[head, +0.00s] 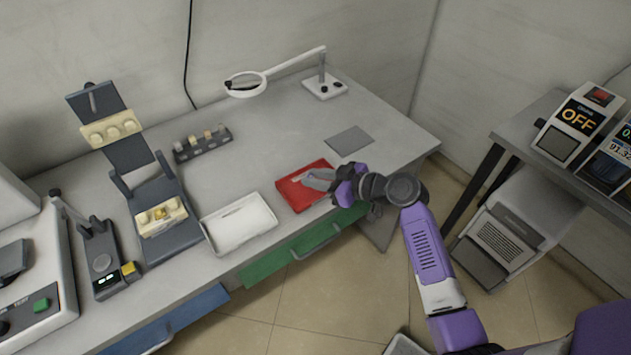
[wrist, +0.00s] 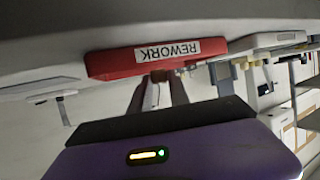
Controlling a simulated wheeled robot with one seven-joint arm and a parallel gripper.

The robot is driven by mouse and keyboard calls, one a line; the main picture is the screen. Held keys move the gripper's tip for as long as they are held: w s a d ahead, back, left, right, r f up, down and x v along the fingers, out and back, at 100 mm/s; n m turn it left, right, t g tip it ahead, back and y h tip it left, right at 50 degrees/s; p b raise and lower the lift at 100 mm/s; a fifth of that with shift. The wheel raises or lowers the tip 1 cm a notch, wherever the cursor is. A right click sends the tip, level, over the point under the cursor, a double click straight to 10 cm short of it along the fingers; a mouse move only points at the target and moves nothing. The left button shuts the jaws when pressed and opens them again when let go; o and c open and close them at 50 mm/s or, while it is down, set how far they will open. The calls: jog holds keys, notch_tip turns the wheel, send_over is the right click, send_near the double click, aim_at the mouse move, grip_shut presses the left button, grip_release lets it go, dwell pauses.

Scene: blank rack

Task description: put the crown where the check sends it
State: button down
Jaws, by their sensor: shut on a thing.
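My gripper (head: 312,181) is over the red tray (head: 291,195) near the table's front edge. In the wrist view the tray's red wall (wrist: 110,64) carries a white label reading REWORK, upside down. My gripper's fingers (wrist: 160,84) are shut on a small brownish thing (wrist: 159,75), which I take for the crown; its shape is mostly hidden. I cannot tell whether it touches the tray floor. A white tray (head: 210,237) stands just left of the red one. Farther left, a dental articulator (head: 180,237) holds casts, with a gold-coloured spot on the lower cast (head: 147,226).
A ring magnifier (head: 246,84) and a grey mat (head: 349,140) lie behind the red tray. A dark rack (head: 205,149) with small pieces stands at the back. A gauge (head: 101,262) is at left. A device reading OFF (head: 577,121) stands on the right table.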

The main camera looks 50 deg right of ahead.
jog(key=shift+f, duration=0.75)
jog(key=shift+f, duration=0.15)
jog(key=c, duration=1.2)
grip_release()
jog(key=shift+c, duration=0.2)
